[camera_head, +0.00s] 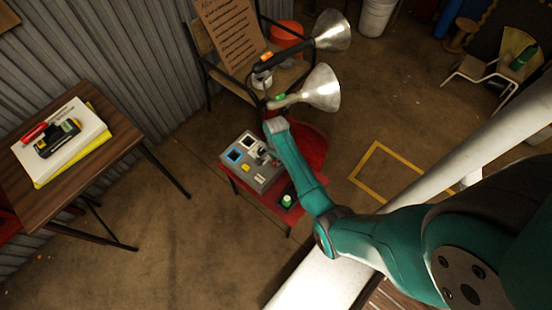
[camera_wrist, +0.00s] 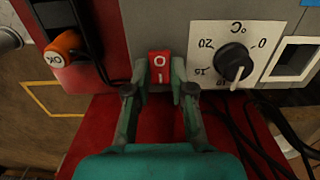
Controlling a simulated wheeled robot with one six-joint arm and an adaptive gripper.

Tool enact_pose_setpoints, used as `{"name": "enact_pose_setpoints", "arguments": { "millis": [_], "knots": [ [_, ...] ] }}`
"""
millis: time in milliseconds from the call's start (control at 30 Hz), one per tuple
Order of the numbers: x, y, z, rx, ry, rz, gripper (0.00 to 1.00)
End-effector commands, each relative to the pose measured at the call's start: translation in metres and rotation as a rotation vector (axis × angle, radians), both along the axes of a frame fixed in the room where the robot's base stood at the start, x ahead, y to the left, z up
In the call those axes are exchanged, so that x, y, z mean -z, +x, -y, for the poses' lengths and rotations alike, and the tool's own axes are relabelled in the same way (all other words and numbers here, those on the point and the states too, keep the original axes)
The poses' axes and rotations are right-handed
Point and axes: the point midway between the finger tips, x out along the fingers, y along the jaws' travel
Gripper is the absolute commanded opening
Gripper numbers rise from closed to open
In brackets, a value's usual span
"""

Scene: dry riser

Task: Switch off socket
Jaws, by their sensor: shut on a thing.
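A red rocker switch (camera_wrist: 159,66) marked O and I sits on the front of a grey box in the wrist view. The O is at the top and the I below. My gripper (camera_wrist: 159,82) has one finger on each side of the switch and is closed on it. My gripper (camera_head: 272,152) is at the box's right side there, and the switch is not clearly seen. Which way the rocker is pressed I cannot tell.
A black dial (camera_wrist: 235,64) with a °C scale is right of the switch. An orange plug (camera_wrist: 64,46) marked OK is at left, with black cables nearby. Two metal lamps (camera_head: 322,88) stand behind the box. A wooden table (camera_head: 120,135) is at left.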

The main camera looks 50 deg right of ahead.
Motion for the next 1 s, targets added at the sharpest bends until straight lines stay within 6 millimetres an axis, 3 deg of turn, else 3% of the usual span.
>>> {"name": "enact_pose_setpoints", "arguments": {
  "millis": [400,733,767,833,1000],
  "knots": [
    [0.0018,-0.0008,-0.0069,-0.002,-0.193,0.006,0.0],
    [0.0016,-0.0009,-0.0061,0.0,-0.205,0.006,0.0],
    [0.0016,-0.0009,-0.0061,0.0,-0.205,0.006,0.3],
    [0.0016,-0.0009,-0.0061,0.0,-0.205,0.006,0.48],
    [0.0012,-0.0005,-0.0059,0.0,-0.205,0.006,0.48]
  ]
}}
